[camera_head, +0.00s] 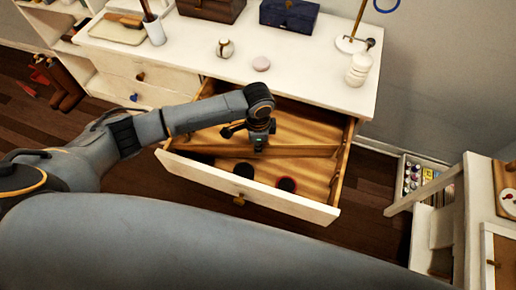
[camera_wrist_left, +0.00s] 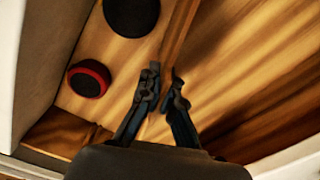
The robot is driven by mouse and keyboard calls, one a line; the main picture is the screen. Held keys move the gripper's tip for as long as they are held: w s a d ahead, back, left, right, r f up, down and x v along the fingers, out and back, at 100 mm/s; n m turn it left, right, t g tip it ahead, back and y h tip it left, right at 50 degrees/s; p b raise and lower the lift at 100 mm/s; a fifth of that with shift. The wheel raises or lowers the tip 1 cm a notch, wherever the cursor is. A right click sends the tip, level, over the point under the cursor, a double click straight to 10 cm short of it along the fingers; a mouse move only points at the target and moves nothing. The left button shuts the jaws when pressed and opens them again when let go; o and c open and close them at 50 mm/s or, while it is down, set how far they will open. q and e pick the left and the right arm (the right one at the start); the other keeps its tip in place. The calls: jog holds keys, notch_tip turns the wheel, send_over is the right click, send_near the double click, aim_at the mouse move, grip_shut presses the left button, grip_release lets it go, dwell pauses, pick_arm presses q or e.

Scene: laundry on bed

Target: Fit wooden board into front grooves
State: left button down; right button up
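The wooden board (camera_head: 300,152) stands on edge across the open drawer (camera_head: 240,192), roughly parallel to its front. It also shows as a narrow strip in the left wrist view (camera_wrist_left: 178,30). Its ends are near the drawer's side walls; I cannot tell whether they sit in grooves. My left gripper (camera_head: 259,146) is at the board's middle, coming from above. In the left wrist view its fingertips (camera_wrist_left: 165,80) lie close on either side of the board and appear shut on it. The grooves are not clearly visible. My right gripper is not in view.
Two dark round items, one black (camera_head: 244,170) and one red-rimmed (camera_head: 286,185), lie in the drawer's front part. Above, the white dresser top (camera_head: 300,72) holds a jar (camera_head: 225,48), a pink disc (camera_head: 261,64) and a lamp base (camera_head: 350,44). Floor shows beside the drawer.

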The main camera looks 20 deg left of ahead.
pick_arm(q)
jog(key=shift+r, duration=0.1)
notch_tip(320, 180, up, 10)
jog(key=shift+f, duration=0.25)
jog(key=r+m+p, duration=0.1)
jog(key=p, duration=0.3)
jog(key=r+m+p, duration=0.1)
jog(key=m+p, duration=0.1)
jog(key=p, duration=0.1)
jog(key=r+m+h+p, duration=0.1)
jog(key=r+p, duration=0.1)
jog(key=p, duration=0.2)
jog(key=shift+a+m+p, duration=0.3)
jog(key=shift+p, duration=0.05)
